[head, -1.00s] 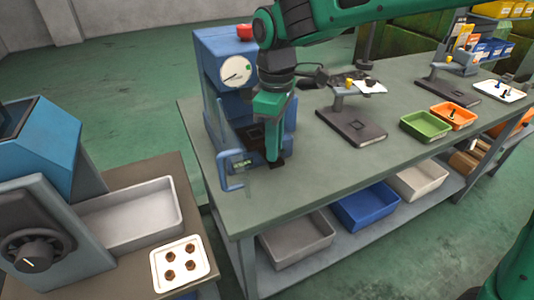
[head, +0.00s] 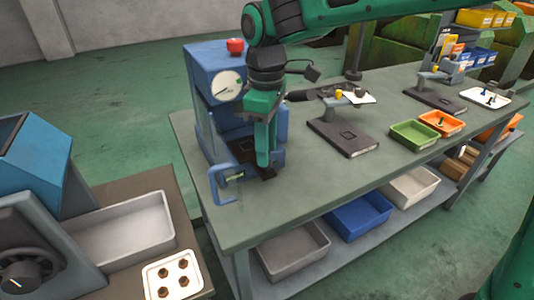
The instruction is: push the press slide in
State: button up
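The blue press (head: 203,62) stands at the near left end of the green-grey bench, with a round white gauge and a red button on top. Its slide, with a blue U-shaped handle (head: 214,188) at the front, sticks out at the press's foot toward the bench's left edge. A dark plate (head: 243,150) lies in the press opening, partly hidden by my arm. My gripper (head: 267,172) points down in front of the press, right of the handle and apart from it. Its fingers are seen edge-on, so their opening does not show. I see nothing held.
Right of the press stands a fixture with a dark base (head: 343,138). Green (head: 414,133) and orange (head: 441,123) bins lie farther right. A lower shelf holds grey, blue and white bins. A side table with a white tray (head: 172,275) of brown parts stands at left.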

notch_tip(320, 180, up, 8)
dwell(0.4)
jog(key=shift+w+f, duration=0.1)
jog(key=shift+c, duration=0.4)
